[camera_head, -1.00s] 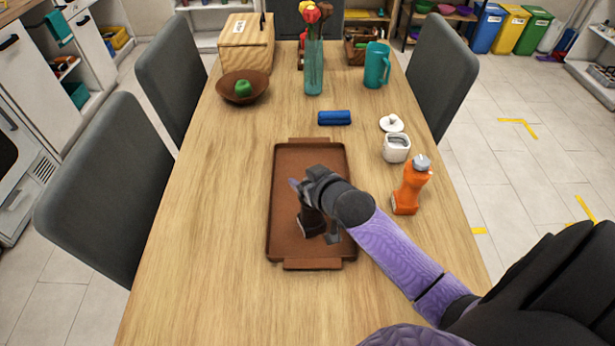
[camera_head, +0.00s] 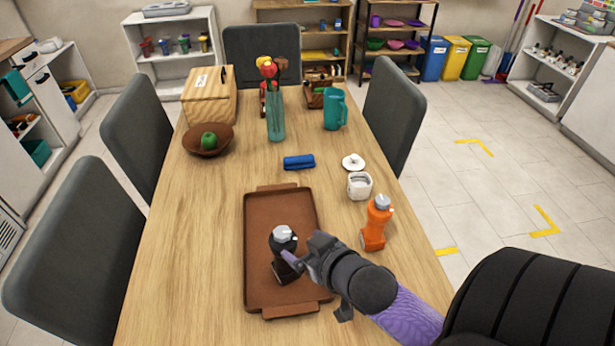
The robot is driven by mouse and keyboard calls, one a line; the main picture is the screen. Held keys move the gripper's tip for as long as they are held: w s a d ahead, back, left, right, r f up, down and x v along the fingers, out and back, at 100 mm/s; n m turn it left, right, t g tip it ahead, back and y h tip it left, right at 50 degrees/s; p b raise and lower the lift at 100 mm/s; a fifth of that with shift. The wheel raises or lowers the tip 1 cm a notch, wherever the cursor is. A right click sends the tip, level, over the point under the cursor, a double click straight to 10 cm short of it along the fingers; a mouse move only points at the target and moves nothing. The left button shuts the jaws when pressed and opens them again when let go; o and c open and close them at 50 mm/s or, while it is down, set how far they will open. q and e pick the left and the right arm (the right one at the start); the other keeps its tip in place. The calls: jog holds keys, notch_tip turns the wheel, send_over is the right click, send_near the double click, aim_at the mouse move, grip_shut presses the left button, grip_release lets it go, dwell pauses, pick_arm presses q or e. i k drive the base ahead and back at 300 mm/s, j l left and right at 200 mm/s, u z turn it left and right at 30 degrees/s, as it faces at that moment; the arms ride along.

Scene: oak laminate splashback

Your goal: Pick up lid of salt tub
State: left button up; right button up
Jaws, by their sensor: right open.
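The white round lid with a small knob (camera_head: 353,161) lies on the table just behind the white salt tub (camera_head: 359,186). The tub stands upright and uncovered. My right gripper (camera_head: 303,264) is open at the right side of a dark bottle with a grey cap (camera_head: 283,252). That bottle stands upright on the brown tray (camera_head: 256,213). The gripper is well in front of the lid and to its left. I cannot tell whether a finger touches the bottle. My left gripper is not in view.
An orange bottle (camera_head: 376,224) stands right of the tray, in front of the tub. A blue case (camera_head: 299,162) lies left of the lid. A glass vase (camera_head: 276,120), teal pitcher (camera_head: 334,108) and brown bowl (camera_head: 207,147) stand farther back. The table's left side is clear.

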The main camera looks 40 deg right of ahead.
aim_at(352, 163)
jog(key=z, duration=1.7)
